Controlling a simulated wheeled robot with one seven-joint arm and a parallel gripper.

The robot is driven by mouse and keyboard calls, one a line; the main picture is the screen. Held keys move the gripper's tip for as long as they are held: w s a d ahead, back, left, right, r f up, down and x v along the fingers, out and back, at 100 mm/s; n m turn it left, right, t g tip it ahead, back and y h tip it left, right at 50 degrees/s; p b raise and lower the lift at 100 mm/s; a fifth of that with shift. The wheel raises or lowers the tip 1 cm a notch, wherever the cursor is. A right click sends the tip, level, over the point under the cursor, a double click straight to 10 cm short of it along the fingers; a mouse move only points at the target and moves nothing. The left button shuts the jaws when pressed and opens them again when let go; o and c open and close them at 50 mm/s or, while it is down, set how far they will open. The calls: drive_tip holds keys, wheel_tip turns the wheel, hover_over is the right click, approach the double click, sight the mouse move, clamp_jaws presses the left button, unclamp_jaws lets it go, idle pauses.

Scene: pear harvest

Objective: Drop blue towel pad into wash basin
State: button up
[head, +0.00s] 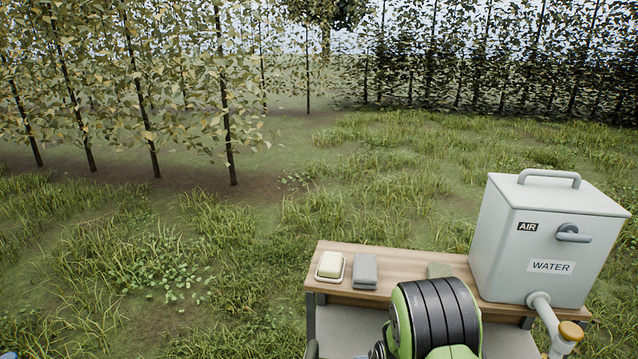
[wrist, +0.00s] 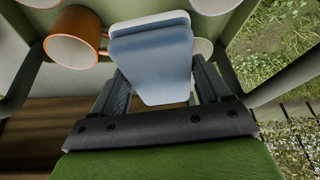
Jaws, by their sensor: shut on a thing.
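The blue towel pad (wrist: 158,85) is a flat, folded pale-blue pad in the wrist view. My gripper (wrist: 160,68) is shut on it, with one dark finger at each side. In the head view my arm hides the gripper and the blue pad. A pale grey surface (head: 345,328) shows below the wooden shelf in the head view and may be part of the wash basin. I cannot tell whether the pad is over the basin.
On the wooden shelf (head: 405,262) stand a soap on a dish (head: 330,265), a grey folded pad (head: 365,270), a green pad (head: 438,270) and a large water tank (head: 545,240) with a tap. Grass and trees lie beyond.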

drive_tip(key=s+d+f+m, duration=0.1)
drive_tip(key=s+d+f, duration=0.1)
drive_tip(key=s+f, duration=0.2)
drive_tip(key=shift+s+d+h+b, duration=0.3)
drive_tip(key=shift+s+b, duration=0.1)
drive_tip(key=shift+s, duration=0.4)
